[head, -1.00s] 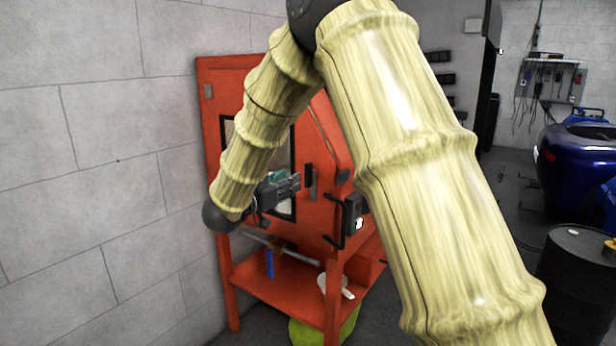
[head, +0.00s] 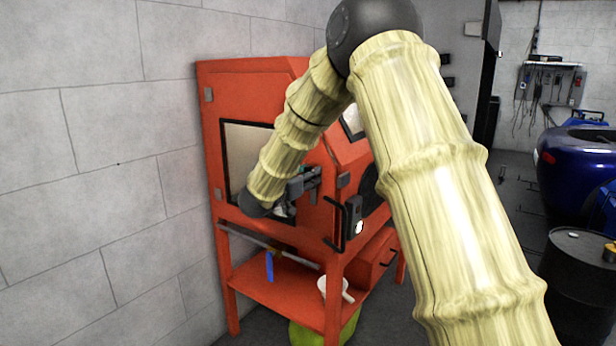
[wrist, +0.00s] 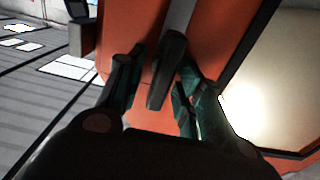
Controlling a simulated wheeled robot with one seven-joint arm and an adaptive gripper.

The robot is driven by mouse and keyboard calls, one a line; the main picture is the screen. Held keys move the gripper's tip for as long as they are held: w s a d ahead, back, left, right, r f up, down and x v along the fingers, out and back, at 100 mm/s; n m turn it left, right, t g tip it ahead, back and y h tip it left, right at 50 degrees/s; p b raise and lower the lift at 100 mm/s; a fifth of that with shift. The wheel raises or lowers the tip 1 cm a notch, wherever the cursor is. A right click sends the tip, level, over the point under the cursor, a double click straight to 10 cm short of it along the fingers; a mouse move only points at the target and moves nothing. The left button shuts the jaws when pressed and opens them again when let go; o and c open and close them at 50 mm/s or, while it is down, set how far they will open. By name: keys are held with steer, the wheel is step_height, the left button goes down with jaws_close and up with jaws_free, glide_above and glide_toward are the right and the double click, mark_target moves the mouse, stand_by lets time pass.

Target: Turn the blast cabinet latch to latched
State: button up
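The orange blast cabinet (head: 248,88) stands against the wall in the head view, with a window in its door. Its latch (wrist: 169,70), a dark elongated handle, shows in the wrist view against the orange panel. My gripper (wrist: 160,85) is open, with one finger on each side of the latch; a gap shows on the left, and the right finger looks close to it. I cannot tell whether either finger touches. In the head view my gripper (head: 312,180) is at the cabinet's front, and the latch is hidden behind it.
A dark handle and box (head: 352,218) stick out on the cabinet's right side. A lower shelf (head: 285,298) holds a blue item and a white scoop. A grey block wall (head: 100,150) is close on the left. A black drum (head: 575,275) and a blue car stand at right.

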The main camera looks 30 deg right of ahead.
jaws_close()
steer(key=shift+r+n+p, duration=0.2)
steer(key=shift+n+p, duration=0.2)
steer(key=shift+p, duration=0.55)
steer(key=p, duration=0.1)
steer(key=n+p, duration=0.1)
steer(key=p, duration=0.1)
steer(key=shift+w+a+r+n, duration=0.1)
steer(key=shift+r+n, duration=0.05)
steer(key=shift+n, duration=0.15)
steer(key=n+p, duration=0.2)
steer(key=p, duration=0.3)
steer(key=n+p, duration=0.3)
steer(key=p, duration=0.1)
steer(key=shift+w+a+n+p, duration=0.1)
steer(key=shift+w+n+p, duration=0.1)
steer(key=shift+n+p, duration=0.15)
steer(key=shift+w+f+n+p, duration=0.1)
steer(key=shift+f+n+p, duration=0.2)
steer(key=shift+n+p, duration=1.3)
steer(key=shift+w+f+n+p, duration=0.1)
steer(key=shift+f+n+p, duration=0.2)
steer(key=shift+n+p, duration=1.25)
steer(key=shift+f+n+p, duration=0.3)
steer(key=shift+n+p, duration=1)
steer(key=shift+n, duration=0.5)
